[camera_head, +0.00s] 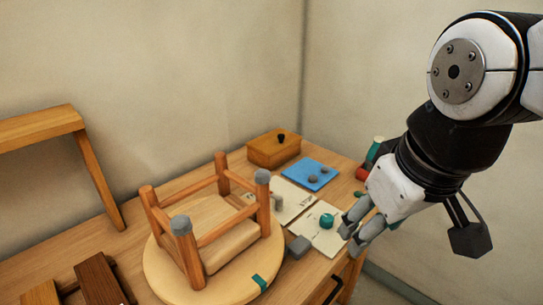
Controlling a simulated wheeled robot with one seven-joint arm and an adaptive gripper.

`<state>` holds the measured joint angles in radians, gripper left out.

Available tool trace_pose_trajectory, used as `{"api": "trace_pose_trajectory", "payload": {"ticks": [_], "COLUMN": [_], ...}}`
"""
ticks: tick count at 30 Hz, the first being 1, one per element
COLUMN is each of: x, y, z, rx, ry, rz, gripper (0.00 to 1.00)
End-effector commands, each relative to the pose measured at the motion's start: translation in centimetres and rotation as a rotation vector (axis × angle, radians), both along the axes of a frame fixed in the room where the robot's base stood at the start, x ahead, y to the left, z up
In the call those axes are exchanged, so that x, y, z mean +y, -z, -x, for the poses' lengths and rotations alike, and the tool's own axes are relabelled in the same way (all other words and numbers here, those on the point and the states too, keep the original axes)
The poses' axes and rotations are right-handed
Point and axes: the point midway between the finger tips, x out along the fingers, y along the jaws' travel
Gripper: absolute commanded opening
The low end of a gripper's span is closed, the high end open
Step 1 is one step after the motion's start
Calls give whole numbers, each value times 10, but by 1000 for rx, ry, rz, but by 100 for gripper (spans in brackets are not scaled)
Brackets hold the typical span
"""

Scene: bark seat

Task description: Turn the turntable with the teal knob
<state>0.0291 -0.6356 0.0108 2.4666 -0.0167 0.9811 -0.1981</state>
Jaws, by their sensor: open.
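The turntable (160,272) is a round pale wooden disc on the workbench, with a teal patch (259,281) at its front right rim. An upturned wooden stool frame (203,238) stands on it, legs up, with grey caps on two legs. A rounded teal piece that looks like a knob (326,220) sits on a pale sheet right of the turntable. My gripper (352,238) is open and empty, just right of the teal piece and apart from the turntable. Whether the teal piece connects to the turntable cannot be told.
A grey block (299,246) lies close to the turntable's right rim. A wooden box (274,150) and a blue mat (311,174) with small grey pieces are behind. A red item (361,172) is partly hidden by my arm. Dark wooden slats (98,284) lie at left.

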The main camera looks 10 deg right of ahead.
Motion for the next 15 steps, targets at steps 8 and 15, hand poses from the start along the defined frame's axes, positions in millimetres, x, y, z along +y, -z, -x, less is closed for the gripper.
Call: {"api": "trace_pose_trajectory", "payload": {"ticks": [8,15], "x": [-14,-29], "y": [-4,19], "z": [-82,-156], "rx": [128,220], "ry": [-467,-900], "rz": [165,243], "gripper": [52,52]}}
